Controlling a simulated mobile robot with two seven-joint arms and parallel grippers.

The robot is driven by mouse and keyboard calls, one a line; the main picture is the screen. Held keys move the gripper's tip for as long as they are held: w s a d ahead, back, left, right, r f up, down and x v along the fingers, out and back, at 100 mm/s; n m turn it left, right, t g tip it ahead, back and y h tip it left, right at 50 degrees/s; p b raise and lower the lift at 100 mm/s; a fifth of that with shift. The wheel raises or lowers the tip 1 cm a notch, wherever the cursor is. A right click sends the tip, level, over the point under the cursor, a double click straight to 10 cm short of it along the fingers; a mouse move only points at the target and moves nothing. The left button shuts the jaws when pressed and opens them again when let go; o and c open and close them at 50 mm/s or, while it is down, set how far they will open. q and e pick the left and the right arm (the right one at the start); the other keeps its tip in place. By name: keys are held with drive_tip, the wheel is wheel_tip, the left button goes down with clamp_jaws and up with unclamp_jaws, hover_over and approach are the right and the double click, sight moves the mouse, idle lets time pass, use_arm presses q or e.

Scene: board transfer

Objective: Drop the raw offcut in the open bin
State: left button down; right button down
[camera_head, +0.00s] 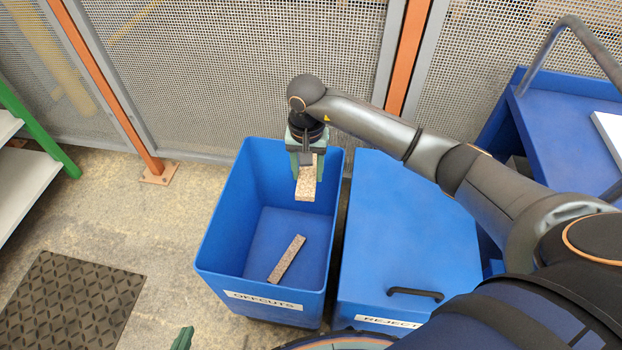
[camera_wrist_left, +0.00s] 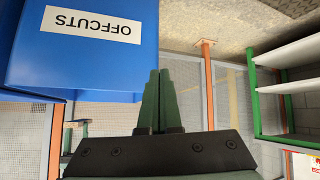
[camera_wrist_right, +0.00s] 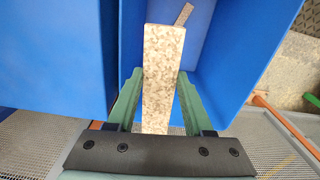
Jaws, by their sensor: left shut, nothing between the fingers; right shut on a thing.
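The raw offcut (camera_head: 307,183), a speckled chipboard strip, is held in my right gripper (camera_head: 306,165) over the open blue bin. In the right wrist view the offcut (camera_wrist_right: 161,75) sits between the green fingers (camera_wrist_right: 158,98). The open bin (camera_head: 212,235) bears an OFFCUTS label, which shows upside down in the left wrist view (camera_wrist_left: 92,24). Another speckled strip (camera_head: 287,259) lies on the bin floor. My left gripper (camera_wrist_left: 157,75) is shut and empty outside the bin; a green tip of it (camera_head: 183,338) shows at the bottom of the head view.
A blue bin with a closed lid (camera_head: 405,235), a black handle and a REJECT label stands right beside the open bin. A mesh fence (camera_head: 240,70) rises behind. A blue cart (camera_head: 560,125) is at the right, a shelf (camera_head: 22,175) at the left. A dark mat (camera_head: 72,300) lies on the floor.

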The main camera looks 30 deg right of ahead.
sight(311, 175)
drive_tip(key=f, duration=0.2)
drive_tip(key=shift+s+d+f+m, duration=0.15)
drive_tip(key=shift+d+f+m, duration=0.2)
drive_tip(key=shift+m, duration=0.05)
use_arm(q)
drive_tip(key=shift+s+a+f, duration=0.1)
drive_tip(key=shift+a+f, duration=0.05)
drive_tip(key=shift+a, duration=0.05)
use_arm(e)
drive_tip(key=shift+f+b, duration=0.15)
drive_tip(key=shift+b, duration=0.15)
drive_tip(key=shift+f+b, duration=1.1)
drive_tip(key=shift+f, duration=0.05)
use_arm(q)
drive_tip(key=w+r+m+t+h, duration=0.1)
drive_tip(key=w+r+t, duration=0.3)
drive_tip(key=r, duration=0.5)
drive_tip(key=w+r+m+t+h, duration=0.1)
drive_tip(key=w+r+t, duration=0.3)
drive_tip(key=r, duration=0.5)
drive_tip(key=shift+w+b, duration=0.25)
drive_tip(key=shift+b, duration=0.15)
use_arm(e)
drive_tip(key=shift+f, duration=0.45)
